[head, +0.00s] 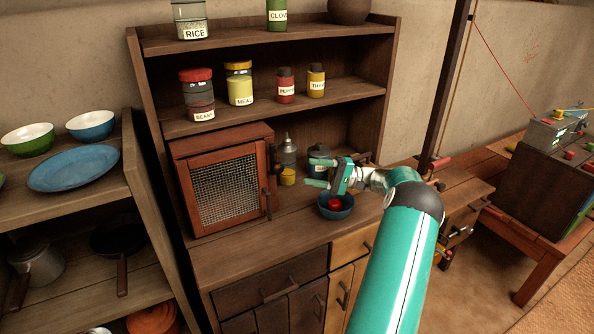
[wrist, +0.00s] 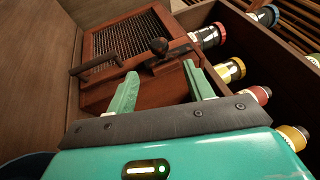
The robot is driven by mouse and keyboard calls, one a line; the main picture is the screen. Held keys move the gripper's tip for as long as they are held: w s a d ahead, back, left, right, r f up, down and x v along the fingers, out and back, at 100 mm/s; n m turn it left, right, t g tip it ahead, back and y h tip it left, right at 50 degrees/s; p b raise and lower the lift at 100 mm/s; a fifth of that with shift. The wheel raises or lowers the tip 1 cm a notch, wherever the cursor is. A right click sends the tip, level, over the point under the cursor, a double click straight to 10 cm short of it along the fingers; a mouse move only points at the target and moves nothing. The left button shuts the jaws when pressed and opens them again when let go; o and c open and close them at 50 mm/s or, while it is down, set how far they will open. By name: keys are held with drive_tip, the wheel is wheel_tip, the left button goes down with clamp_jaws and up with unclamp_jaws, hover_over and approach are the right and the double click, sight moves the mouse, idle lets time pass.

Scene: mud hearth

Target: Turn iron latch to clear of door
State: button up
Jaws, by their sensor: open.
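A small red-brown wooden cabinet (head: 222,135) stands on the counter, its mesh-panelled door (head: 222,190) shut. The dark iron latch (head: 277,168) is on the door's right side. In the wrist view the latch (wrist: 165,55) is a round knob on a short bar across the door's edge. A separate dark bar handle (wrist: 97,66) sits beside it; in the head view this handle (head: 267,204) is below the latch. My gripper (head: 317,172) is open and empty, right of the cabinet. In the wrist view its fingertips (wrist: 160,74) point at the latch, apart from it.
A blue bowl (head: 336,212) with a red item stands below my gripper. A dark labelled jar (head: 320,158) and a lantern-like item (head: 288,152) stand behind. Shelves above hold several jars. A dish shelf (head: 62,205) is at left.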

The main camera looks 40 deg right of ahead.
drive_tip(key=v, duration=0.4)
drive_tip(key=shift+s+d, duration=0.1)
drive_tip(key=shift+d, duration=0.1)
drive_tip(key=shift+s, duration=0.1)
idle(0.4)
